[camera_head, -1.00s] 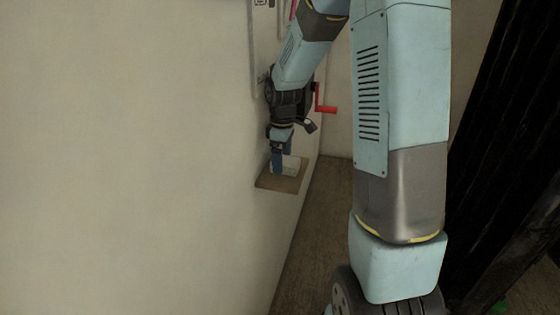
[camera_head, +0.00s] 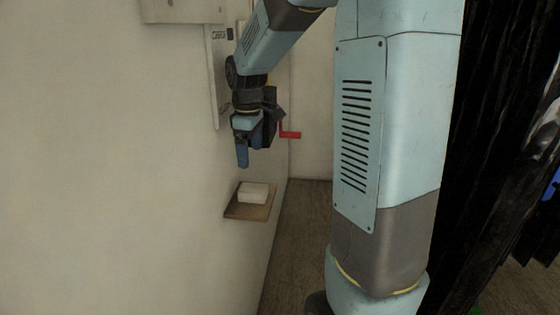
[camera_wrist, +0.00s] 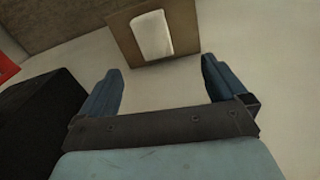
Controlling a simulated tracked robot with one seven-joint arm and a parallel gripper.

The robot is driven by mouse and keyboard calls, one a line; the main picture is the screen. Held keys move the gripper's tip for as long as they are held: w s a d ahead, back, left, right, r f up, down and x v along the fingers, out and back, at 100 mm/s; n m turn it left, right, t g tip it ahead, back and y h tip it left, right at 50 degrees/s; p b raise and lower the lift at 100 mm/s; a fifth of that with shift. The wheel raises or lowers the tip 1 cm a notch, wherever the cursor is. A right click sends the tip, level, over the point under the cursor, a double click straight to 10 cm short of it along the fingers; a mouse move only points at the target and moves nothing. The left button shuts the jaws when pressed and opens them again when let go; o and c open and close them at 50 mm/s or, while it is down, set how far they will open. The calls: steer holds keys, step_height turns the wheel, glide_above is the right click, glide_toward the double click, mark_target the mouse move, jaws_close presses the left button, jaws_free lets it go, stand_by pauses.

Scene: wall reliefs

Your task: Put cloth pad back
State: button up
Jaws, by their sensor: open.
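The white cloth pad (camera_head: 254,193) lies flat on a small brown wall shelf (camera_head: 236,212). In the wrist view the pad (camera_wrist: 152,36) and the shelf (camera_wrist: 123,42) show at the top, beyond my fingertips. My gripper (camera_head: 243,158) points down above the shelf, clear of the pad. In the wrist view its two blue fingers are wide apart with nothing between them (camera_wrist: 160,75). The pad is not touched by either finger.
A red crank handle (camera_head: 290,135) sticks out just right of my gripper. A pale panel (camera_head: 216,80) is on the wall behind my arm, with a box (camera_head: 185,10) above it. Black drapery-like material (camera_head: 500,130) stands at the right. The floor beside the shelf looks clear.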

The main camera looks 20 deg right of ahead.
steer(key=s+r+m+t, duration=0.2)
steer(key=s+m, duration=0.3)
steer(key=s, duration=0.7)
steer(key=s+r+m+t, duration=0.3)
steer(key=s+r+m, duration=0.2)
steer(key=s, duration=0.6)
steer(key=shift+s+r, duration=0.3)
steer(key=shift+s, duration=0.05)
